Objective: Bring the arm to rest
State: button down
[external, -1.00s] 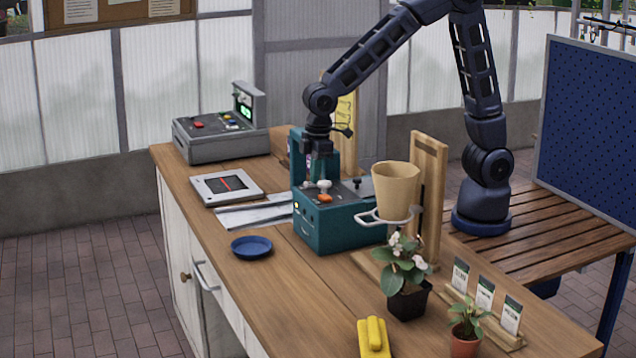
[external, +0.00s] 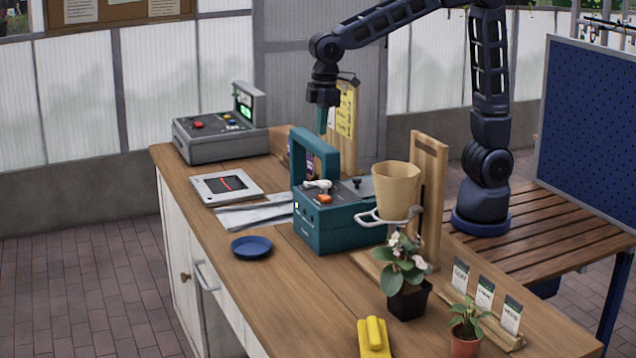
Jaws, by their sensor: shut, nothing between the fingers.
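My gripper (external: 322,122) hangs from the raised arm in the external view, pointing down. It is shut and empty, in the air above the teal device (external: 335,228) on the wooden bench. The teal device has a frame-like handle (external: 316,148) standing at its back left. A white lever or knob (external: 318,185) and an orange button (external: 324,199) sit on its top. A clear gap shows between the gripper and the device's top. My arm rises from its round base on the slatted table at the right.
A tan cup (external: 395,186) sits in a ring holder by a wooden upright (external: 430,190). A yellow card board (external: 345,120) stands behind the gripper. A blue dish (external: 251,247), a potted plant (external: 405,275), a grey machine (external: 220,140) and a yellow tool (external: 374,337) are on the bench.

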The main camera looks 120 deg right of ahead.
jog(key=s+a+t, duration=0.2)
jog(key=s+a, duration=0.2)
jog(key=s, duration=1)
jog(key=s+a+r+t, duration=0.1)
jog(key=s+a, duration=0.3)
jog(key=s, duration=1.1)
jog(key=shift+t, duration=0.4)
